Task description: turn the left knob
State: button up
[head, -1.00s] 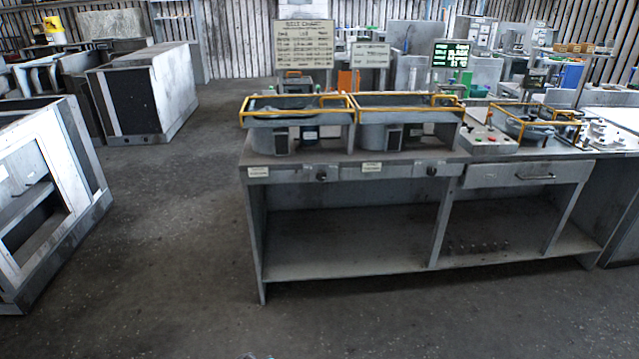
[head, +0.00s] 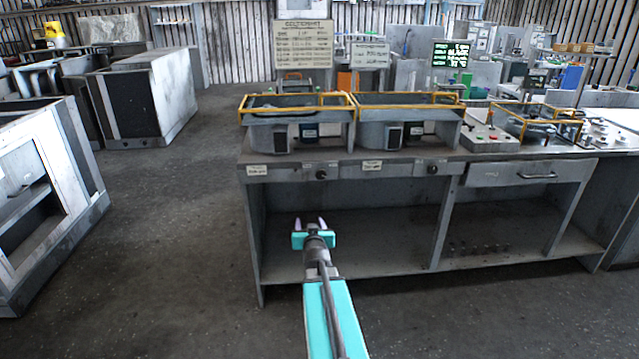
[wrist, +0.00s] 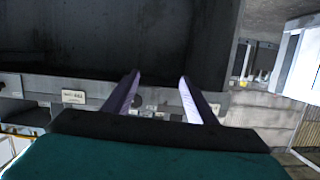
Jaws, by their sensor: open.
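Two small dark knobs sit on the front panel of the grey bench. The left knob (head: 321,174) is under the left basin, between two pale labels. The right knob (head: 432,169) is further along the panel. My gripper (head: 310,222) is open and empty, with two pale fingers, and appears lower in the head view than the left knob, against the open shelf bay. In the wrist view, my gripper (wrist: 159,80) spans part of the panel strip, and a dark knob (wrist: 137,101) shows between the fingers, partly hard to make out.
Two basins with yellow rails (head: 350,97) stand on the bench (head: 400,158). A drawer with a handle (head: 537,176) is to the right. The open shelf (head: 350,258) lies under the panel. Grey cabinets (head: 150,100) stand at the left, with clear floor (head: 180,230) between.

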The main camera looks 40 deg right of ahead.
jog(key=t+h, duration=0.2)
send_near(321, 174)
jog(key=v, duration=0.6)
jog(key=shift+f, duration=0.2)
jog(key=shift+w+d, duration=0.1)
jog(key=shift+x, duration=6.8)
jog(key=shift+c, duration=0.6)
jog(key=c, duration=0.9)
jog(key=shift+a+f, duration=0.15)
jog(key=shift+a, duration=0.1)
jog(key=shift+c, duration=0.2)
jog(key=shift+d+r+m+p, duration=0.15)
jog(key=shift+r+m+p, duration=0.1)
jog(key=shift+m+p, duration=0.15)
